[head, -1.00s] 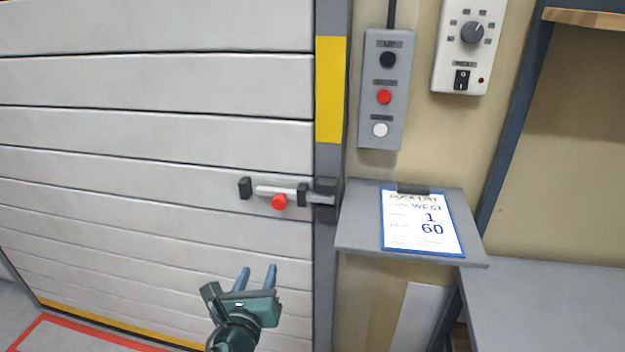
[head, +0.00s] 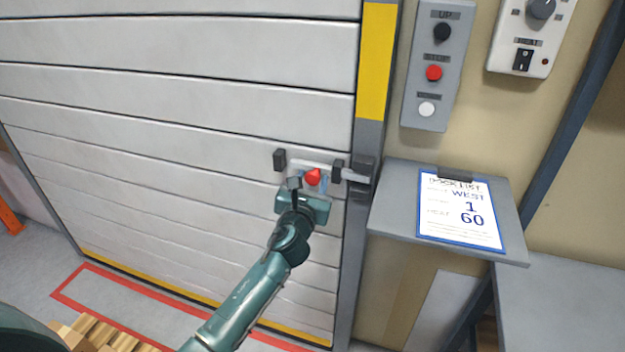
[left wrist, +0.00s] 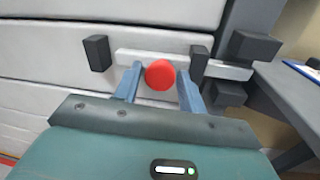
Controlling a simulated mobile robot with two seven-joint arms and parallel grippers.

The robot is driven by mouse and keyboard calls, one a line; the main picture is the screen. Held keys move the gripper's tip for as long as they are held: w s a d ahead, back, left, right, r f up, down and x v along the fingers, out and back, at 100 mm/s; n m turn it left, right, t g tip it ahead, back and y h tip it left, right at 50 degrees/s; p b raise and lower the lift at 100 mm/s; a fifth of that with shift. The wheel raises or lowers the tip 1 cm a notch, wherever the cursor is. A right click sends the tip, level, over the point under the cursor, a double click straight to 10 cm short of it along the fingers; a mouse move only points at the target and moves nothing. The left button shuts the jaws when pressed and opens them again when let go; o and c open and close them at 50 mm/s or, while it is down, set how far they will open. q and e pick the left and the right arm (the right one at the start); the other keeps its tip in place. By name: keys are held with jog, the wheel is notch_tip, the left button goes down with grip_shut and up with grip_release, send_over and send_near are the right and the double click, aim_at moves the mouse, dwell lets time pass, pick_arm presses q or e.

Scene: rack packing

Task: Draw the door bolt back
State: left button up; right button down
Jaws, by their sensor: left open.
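The door bolt (head: 334,172) is a light metal bar lying across dark brackets on the white slatted door (head: 200,90). Its right end sits in the dark keeper on the door post, in both views. A red knob (head: 313,177) stands out from the bar; it also shows in the left wrist view (left wrist: 160,74). My left gripper (head: 310,184) is at the knob. In the left wrist view its blue fingers (left wrist: 159,84) are open, one on each side of the knob, with small gaps. My right gripper is not in view.
A grey control box (head: 437,65) with black, red and white buttons hangs right of the post. Below it a grey shelf (head: 395,225) holds a clipboard (head: 460,210). A grey table (head: 570,300) stands at the lower right.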

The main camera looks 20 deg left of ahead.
pick_arm(q)
jog(key=shift+w, duration=0.55)
grip_shut()
